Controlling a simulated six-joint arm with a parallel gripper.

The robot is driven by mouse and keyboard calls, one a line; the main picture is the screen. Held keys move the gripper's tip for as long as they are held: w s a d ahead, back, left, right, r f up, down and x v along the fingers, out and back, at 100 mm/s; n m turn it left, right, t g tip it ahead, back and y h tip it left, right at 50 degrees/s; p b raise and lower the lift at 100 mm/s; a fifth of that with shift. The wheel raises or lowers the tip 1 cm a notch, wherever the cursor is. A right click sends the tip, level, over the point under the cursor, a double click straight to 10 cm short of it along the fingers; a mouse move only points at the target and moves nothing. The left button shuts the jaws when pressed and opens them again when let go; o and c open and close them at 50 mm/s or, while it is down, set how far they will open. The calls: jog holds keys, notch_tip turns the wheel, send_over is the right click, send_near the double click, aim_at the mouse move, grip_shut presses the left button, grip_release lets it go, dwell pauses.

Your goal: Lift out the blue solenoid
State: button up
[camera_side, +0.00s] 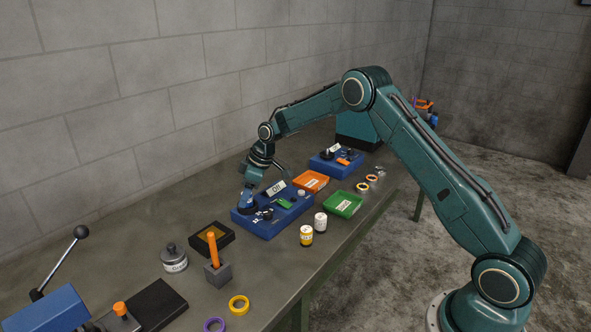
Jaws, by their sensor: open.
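A small blue part that looks like the solenoid (247,199) stands at the left end of a blue tray (270,231) on the bench. My gripper (252,178) is directly above it, pointing down and open. Its fingertips are small and dark here, so I cannot tell whether they are around the blue part or touching it. The tray also holds a green piece (285,203), small metal parts and a white label card (276,188).
An orange tray (311,181), a green tray (342,205) and a second blue tray (322,168) lie to the right. A white jar (320,223) and yellow jar (306,236) stand close in front. A dark box (211,250) and orange-handled block (217,275) are left.

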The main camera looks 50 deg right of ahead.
jog(key=shift+w+a+f, duration=0.1)
jog(key=shift+w+f, duration=0.1)
jog(key=shift+f, duration=0.25)
jog(key=shift+c, duration=0.5)
jog(key=c, duration=1.1)
jog(key=shift+r, duration=0.1)
notch_tip(320, 180, up, 20)
jog(key=shift+f, duration=0.1)
